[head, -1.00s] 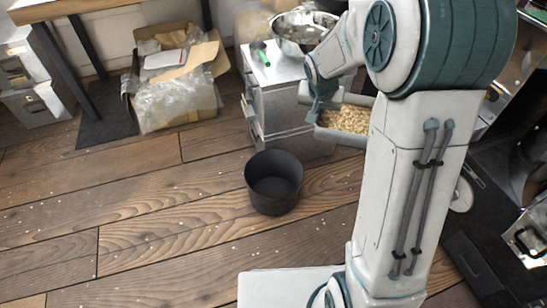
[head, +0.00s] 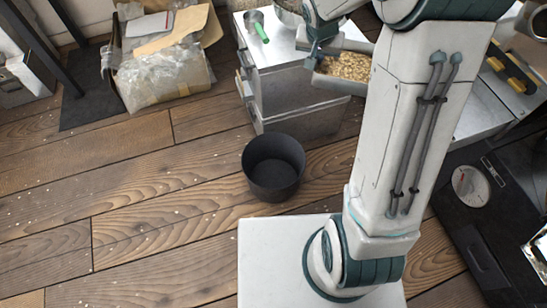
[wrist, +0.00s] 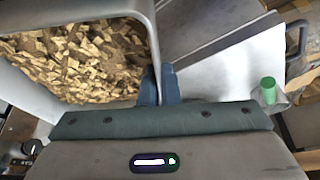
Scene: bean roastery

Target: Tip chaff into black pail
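The black pail (head: 273,167) stands upright on the wooden floor, in front of the metal drawer cabinet, and looks empty inside. The chaff (head: 350,66) lies as tan flakes in a grey metal tray (head: 338,82), held up beside the cabinet, above and to the right of the pail. In the wrist view the chaff (wrist: 80,62) fills the tray, which looks about level. My gripper (wrist: 159,84) has its blue fingertips together at the tray's wall (wrist: 153,40). It appears shut on that wall. In the head view my arm hides part of the tray's right side.
The metal cabinet (head: 296,85) carries a green-handled scoop (head: 259,28) and a bowl (head: 290,8). A box of packing material (head: 165,70) stands at the back left. A dial scale (head: 470,186) sits at right. The floor left of the pail is clear.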

